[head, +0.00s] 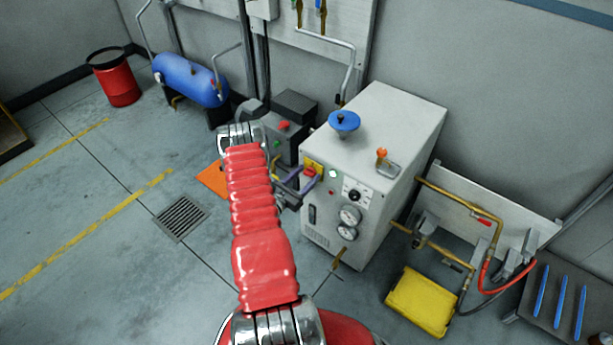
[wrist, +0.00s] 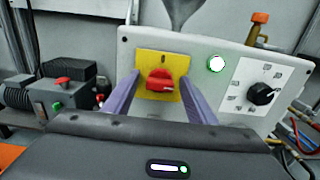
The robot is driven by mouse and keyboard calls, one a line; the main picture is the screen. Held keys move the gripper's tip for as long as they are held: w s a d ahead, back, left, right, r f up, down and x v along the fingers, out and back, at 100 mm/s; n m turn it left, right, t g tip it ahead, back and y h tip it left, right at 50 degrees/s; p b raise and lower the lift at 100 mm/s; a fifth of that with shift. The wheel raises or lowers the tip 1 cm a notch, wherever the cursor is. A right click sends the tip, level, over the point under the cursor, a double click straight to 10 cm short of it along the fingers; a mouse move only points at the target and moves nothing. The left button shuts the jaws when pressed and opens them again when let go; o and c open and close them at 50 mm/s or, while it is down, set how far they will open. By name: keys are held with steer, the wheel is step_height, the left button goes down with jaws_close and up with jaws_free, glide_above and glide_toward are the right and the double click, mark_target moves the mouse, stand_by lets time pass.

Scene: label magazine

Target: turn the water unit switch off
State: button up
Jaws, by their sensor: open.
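The water unit switch is a red rotary knob on a yellow plate (wrist: 160,80) on the light grey front panel of the unit. In the head view the switch (head: 310,171) is at the unit's upper left front corner. Its handle looks roughly level in the wrist view, though its exact setting is hard to read. My gripper (wrist: 159,77) is open, with one purple finger on each side of the knob. The fingers point at the panel; I cannot tell whether they touch it. In the head view my gripper (head: 295,184) is partly hidden behind my arm.
A whitish-green lamp (wrist: 216,63) and a black selector knob (wrist: 262,94) are right of the switch. A grey machine with a red button (wrist: 62,81) stands left. A yellow case (head: 423,301) lies on the floor.

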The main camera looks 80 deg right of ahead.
steer(key=shift+d, duration=0.2)
steer(key=shift+c, duration=0.3)
steer(key=c, duration=1)
